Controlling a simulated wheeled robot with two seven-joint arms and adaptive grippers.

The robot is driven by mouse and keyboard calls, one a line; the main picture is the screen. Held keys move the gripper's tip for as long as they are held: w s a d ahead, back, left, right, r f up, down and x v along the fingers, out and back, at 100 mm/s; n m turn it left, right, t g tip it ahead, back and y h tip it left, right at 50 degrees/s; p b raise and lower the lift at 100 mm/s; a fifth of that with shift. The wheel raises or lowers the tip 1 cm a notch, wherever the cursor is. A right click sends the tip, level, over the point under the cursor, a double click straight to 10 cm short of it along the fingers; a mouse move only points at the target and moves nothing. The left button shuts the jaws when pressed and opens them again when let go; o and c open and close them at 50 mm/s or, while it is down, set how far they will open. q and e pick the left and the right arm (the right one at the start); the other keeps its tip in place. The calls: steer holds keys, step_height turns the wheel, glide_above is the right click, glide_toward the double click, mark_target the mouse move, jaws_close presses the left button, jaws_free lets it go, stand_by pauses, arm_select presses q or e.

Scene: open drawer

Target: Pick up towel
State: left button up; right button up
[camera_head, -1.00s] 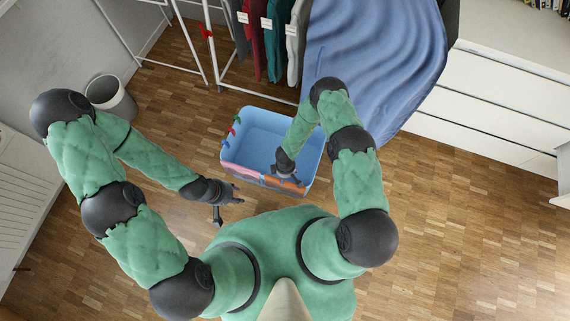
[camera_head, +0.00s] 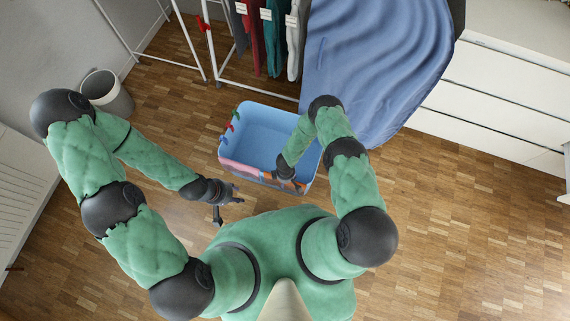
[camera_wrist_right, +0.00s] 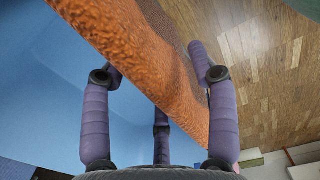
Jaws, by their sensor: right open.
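An orange towel (camera_head: 267,177) hangs over the near rim of a blue basket (camera_head: 262,122) on the floor in the head view. In the right wrist view the orange towel (camera_wrist_right: 150,50) runs diagonally across the middle, with the blue basket inside (camera_wrist_right: 45,95) on the left. My right gripper (camera_head: 290,182) is at the near rim of the basket; its spread fingers (camera_wrist_right: 155,75) stand on both sides of the towel, which passes between them. Whether they touch it is unclear. My left gripper (camera_head: 228,207) is spread and empty, left of the basket above the floor.
Pink cloth (camera_head: 238,167) also hangs on the basket's near rim. A white drying rack (camera_head: 204,45) with hanging clothes and a large blue cloth (camera_head: 375,60) stand behind. A grey bin (camera_head: 106,93) is at left, white drawers (camera_head: 490,95) at right. Floor at right is clear.

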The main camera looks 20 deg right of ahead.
jaws_close()
steer(key=shift+r, duration=0.15)
step_height(320, 180, up, 18)
steer(key=p, duration=0.7)
stand_by(0.3)
